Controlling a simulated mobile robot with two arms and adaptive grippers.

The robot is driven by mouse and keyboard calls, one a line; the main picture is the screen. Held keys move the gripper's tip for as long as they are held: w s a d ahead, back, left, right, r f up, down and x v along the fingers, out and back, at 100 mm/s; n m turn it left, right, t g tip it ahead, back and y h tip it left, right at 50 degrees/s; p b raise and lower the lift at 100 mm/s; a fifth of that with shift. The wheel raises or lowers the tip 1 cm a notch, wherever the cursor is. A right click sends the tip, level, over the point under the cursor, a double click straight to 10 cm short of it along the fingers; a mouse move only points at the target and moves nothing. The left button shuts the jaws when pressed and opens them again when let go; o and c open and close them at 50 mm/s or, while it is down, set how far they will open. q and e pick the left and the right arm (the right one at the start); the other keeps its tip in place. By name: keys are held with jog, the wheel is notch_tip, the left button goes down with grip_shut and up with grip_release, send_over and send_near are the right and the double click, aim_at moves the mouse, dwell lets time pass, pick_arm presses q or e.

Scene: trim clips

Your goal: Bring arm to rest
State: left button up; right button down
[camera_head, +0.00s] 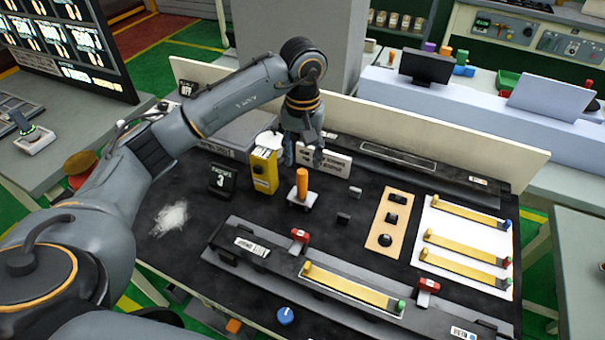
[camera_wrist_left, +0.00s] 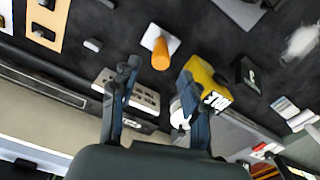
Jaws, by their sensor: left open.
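My left arm reaches in from the left of the head view and bends down over the back of the dark work table. My left gripper (camera_head: 307,158) points downward there, behind the orange peg and just right of the yellow box. In the left wrist view its two fingers (camera_wrist_left: 163,85) are apart with nothing held between them. The yellow box (camera_head: 264,172) stands close by one finger; it also shows in the wrist view (camera_wrist_left: 205,75). Whether they touch is unclear. My right gripper is not in view.
An orange peg (camera_head: 302,183) stands on a white base. A grey fixture (camera_head: 262,248) with red clamps holds a gold strip (camera_head: 350,289). A white board (camera_head: 436,244) carries 3 gold strips. A low cream wall (camera_head: 440,135) borders the back. The front-left surface holds a whitish patch (camera_head: 172,217).

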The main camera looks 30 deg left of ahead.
pick_arm(q)
jog(key=shift+r, duration=0.45)
